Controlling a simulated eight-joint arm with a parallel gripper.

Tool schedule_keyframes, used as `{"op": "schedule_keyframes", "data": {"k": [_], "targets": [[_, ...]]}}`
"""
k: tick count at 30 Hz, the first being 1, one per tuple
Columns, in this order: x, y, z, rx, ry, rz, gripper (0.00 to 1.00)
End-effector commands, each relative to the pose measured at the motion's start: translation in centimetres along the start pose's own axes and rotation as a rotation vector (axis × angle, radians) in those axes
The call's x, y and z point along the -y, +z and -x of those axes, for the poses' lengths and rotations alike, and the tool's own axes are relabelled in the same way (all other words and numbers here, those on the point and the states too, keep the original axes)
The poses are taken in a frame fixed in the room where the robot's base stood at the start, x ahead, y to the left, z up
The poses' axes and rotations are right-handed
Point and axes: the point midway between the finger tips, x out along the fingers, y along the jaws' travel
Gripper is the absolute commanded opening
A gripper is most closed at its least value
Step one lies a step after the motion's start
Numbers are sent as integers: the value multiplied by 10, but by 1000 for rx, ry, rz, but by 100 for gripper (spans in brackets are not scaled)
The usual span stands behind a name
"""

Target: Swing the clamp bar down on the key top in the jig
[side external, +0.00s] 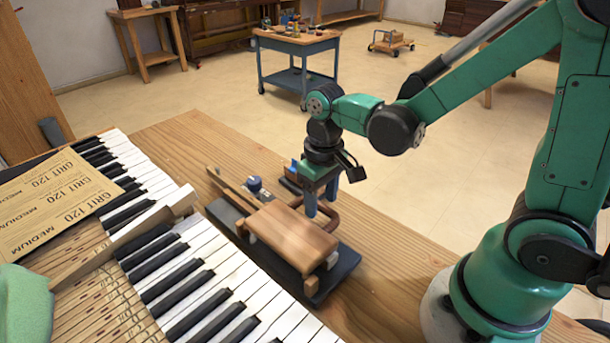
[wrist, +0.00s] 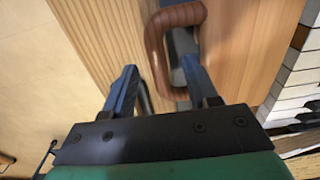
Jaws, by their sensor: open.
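The jig (side external: 345,272) is a dark base on the wooden bench, beside the piano keys. A broad wooden block (side external: 292,232) lies across it. A brown loop handle (side external: 328,213) is at the block's right side. I cannot tell for sure which part is the clamp bar; the key top is not clearly visible. My gripper (side external: 321,204) points down over the handle, open. In the wrist view, the brown handle (wrist: 156,62) shows between and beyond the blue fingers (wrist: 160,72).
Piano keys (side external: 205,262) run along the left of the jig. A sandpaper sheet (side external: 55,200) and a pale wooden strip (side external: 125,238) lie over the keyboard. The bench top (side external: 390,235) right of the jig is clear.

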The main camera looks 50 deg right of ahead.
Motion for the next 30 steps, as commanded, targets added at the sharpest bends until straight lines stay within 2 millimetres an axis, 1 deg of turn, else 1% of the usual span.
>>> {"op": "schedule_keyframes", "data": {"k": [12,18,30], "targets": [[0,0,38,0,0,0,53],[0,0,52,0,0,0,53],[0,1,56,-11,0,0,53]]}}
